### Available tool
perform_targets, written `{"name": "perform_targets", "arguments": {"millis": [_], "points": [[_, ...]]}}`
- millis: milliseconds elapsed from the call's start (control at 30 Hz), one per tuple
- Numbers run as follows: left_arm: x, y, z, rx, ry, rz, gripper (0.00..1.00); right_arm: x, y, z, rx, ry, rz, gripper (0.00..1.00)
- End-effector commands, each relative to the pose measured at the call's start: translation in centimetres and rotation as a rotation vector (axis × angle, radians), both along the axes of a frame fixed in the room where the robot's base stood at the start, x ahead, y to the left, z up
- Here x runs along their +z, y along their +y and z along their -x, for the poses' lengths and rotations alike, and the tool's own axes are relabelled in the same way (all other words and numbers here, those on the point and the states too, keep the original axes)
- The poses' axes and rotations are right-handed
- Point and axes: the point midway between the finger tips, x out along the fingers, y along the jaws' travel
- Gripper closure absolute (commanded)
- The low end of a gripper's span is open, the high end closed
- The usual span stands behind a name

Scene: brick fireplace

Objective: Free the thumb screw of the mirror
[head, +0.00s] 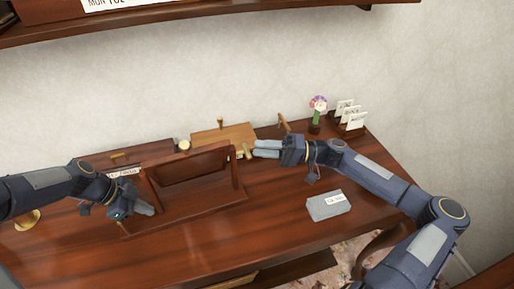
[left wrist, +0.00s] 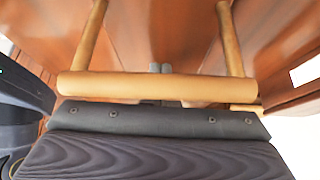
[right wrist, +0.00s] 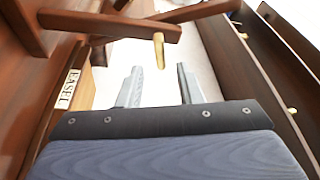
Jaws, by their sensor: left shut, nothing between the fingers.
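The mirror (head: 190,168) is a dark panel in a reddish wooden frame, tilted between two posts on a wooden base. Its brass thumb screw (head: 246,151) sticks out at the right post. My right gripper (head: 257,149) is open just right of the screw. In the right wrist view the screw (right wrist: 159,50) points toward the gap between the parted fingers (right wrist: 160,82), without visible contact. My left gripper (head: 150,208) is shut and empty at the lower left of the mirror stand. In the left wrist view a brass bar handle (left wrist: 155,87) crosses in front of its closed fingertips (left wrist: 159,68).
Behind the mirror lies a light wooden board (head: 225,134), beside an "EASEL" label (right wrist: 68,89). A flower vase (head: 316,118) and a card holder (head: 350,120) stand at the back right.

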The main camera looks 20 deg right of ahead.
Motion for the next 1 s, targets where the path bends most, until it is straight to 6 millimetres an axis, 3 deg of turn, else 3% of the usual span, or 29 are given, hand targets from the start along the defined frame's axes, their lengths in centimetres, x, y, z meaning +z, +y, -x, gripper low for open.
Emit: {"name": "perform_targets", "arguments": {"millis": [200, 500, 767, 1000], "points": [[0.0, 0.0, 0.0, 0.0, 0.0, 0.0, 1.0, 0.2, 1.8, -0.5, 0.001, 0.001, -0.001, 0.67], [0.0, 0.0, 0.0, 0.0, 0.0, 0.0, 1.0, 0.2, 1.9, -0.6, 0.0, 0.001, 0.0, 0.67], [0.0, 0.0, 0.0, 0.0, 0.0, 0.0, 1.0, 0.2, 1.9, -0.6, 0.0, 0.001, 0.001, 1.0], [0.0, 0.0, 0.0, 0.0, 0.0, 0.0, 1.0, 0.1, 1.9, -0.6, 0.0, -0.005, 0.0, 1.0]]}}
